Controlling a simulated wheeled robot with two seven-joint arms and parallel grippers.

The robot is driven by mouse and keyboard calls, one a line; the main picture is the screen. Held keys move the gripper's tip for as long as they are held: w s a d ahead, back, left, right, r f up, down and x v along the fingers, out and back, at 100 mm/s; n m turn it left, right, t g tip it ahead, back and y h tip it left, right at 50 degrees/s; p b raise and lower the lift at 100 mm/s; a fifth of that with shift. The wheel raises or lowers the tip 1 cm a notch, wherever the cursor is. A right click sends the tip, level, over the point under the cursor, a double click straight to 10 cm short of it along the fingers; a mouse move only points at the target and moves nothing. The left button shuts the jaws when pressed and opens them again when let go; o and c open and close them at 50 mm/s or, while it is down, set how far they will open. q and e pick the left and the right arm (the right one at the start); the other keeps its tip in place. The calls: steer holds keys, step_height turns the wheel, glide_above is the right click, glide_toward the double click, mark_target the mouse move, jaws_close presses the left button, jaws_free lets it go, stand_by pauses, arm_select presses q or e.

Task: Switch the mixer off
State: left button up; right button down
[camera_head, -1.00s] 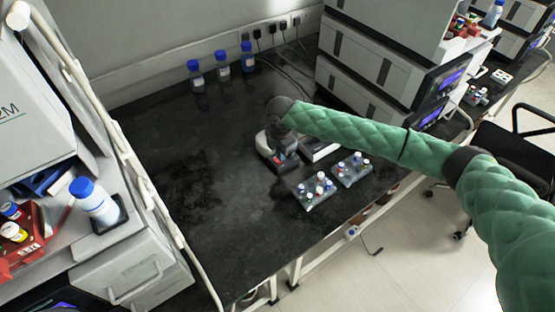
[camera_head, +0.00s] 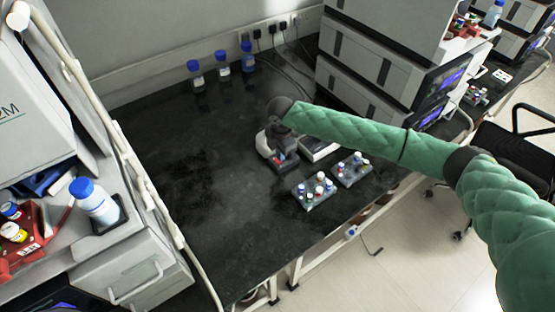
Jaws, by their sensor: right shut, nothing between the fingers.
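The mixer (camera_head: 262,146) is a small white and dark device standing on the black bench, with small red and blue spots on its front. My right gripper (camera_head: 281,146) points down over the mixer and hides part of it. The gripper is shut with nothing in it. Its fingertips are small and dark here, and I cannot tell whether they touch the mixer. My left gripper is not in view.
Two vial racks (camera_head: 316,191) (camera_head: 352,169) stand right of the mixer, near the bench's front edge. A flat white device (camera_head: 318,149) is beside it. Blue-capped bottles (camera_head: 222,66) stand at the back. Stacked instruments (camera_head: 375,75) rise behind my arm. The bench's left part is clear.

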stand_by(0.4)
steer(key=shift+f, duration=0.3)
stand_by(0.4)
steer(key=shift+f+b, duration=0.3)
steer(key=shift+f, duration=0.5)
stand_by(0.5)
steer(key=shift+r, duration=0.2)
steer(key=shift+r+p, duration=2.05)
steer(key=shift+r, duration=0.3)
